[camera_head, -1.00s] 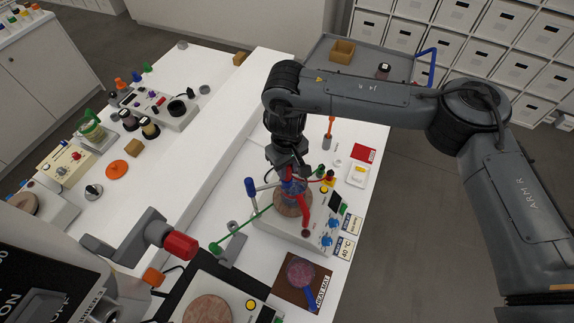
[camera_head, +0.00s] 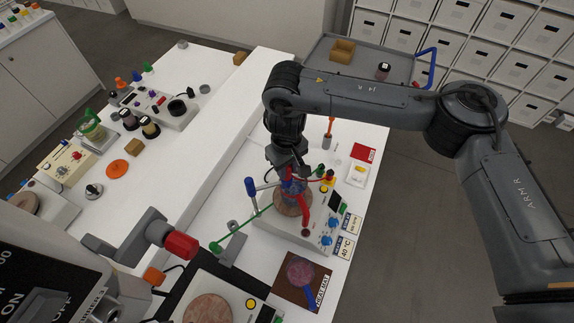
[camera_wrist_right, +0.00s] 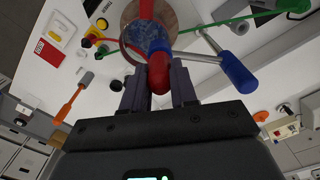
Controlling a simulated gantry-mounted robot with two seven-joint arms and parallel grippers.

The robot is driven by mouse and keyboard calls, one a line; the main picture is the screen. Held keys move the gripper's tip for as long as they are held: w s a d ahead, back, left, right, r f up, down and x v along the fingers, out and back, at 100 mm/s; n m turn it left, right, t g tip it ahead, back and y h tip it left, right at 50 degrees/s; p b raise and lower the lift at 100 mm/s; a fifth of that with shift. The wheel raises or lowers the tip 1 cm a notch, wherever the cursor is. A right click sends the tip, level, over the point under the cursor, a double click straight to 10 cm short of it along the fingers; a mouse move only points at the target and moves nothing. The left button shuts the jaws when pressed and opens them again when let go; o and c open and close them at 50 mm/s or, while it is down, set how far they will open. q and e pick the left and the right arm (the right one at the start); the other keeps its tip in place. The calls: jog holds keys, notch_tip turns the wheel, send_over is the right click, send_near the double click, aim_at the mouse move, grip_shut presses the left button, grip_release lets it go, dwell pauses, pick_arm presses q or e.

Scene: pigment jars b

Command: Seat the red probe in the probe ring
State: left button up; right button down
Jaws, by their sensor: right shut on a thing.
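My right gripper (camera_head: 291,172) points down over the hotplate instrument (camera_head: 268,225). In the right wrist view its two fingers (camera_wrist_right: 159,85) are shut on the red probe (camera_wrist_right: 158,72), with the red grip between them. A thin red cable (camera_head: 317,181) runs from there toward the yellow plug. A blue-speckled vessel (camera_wrist_right: 147,37) stands on the brown disc (camera_wrist_right: 128,40) just beyond the fingertips. A blue-ended metal rod (camera_wrist_right: 237,70) reaches to the vessel's side. The probe's lower end and the ring are hidden, so I cannot tell how they meet. My left gripper is not in view.
A red bar (camera_head: 306,207) rises beside the vessel. A green rod (camera_head: 240,229) crosses at left. A brown heat mat (camera_head: 285,290) carries a pink dish with a blue handle. A red-tipped grey part (camera_head: 180,245) stands in the left foreground.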

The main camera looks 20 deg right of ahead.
jog(key=shift+d+f, duration=0.1)
jog(key=shift+f, duration=0.2)
jog(key=c, duration=0.8)
grip_release()
jog(key=shift+s, duration=0.1)
jog(key=shift+r, duration=0.1)
jog(key=shift+r, duration=0.1)
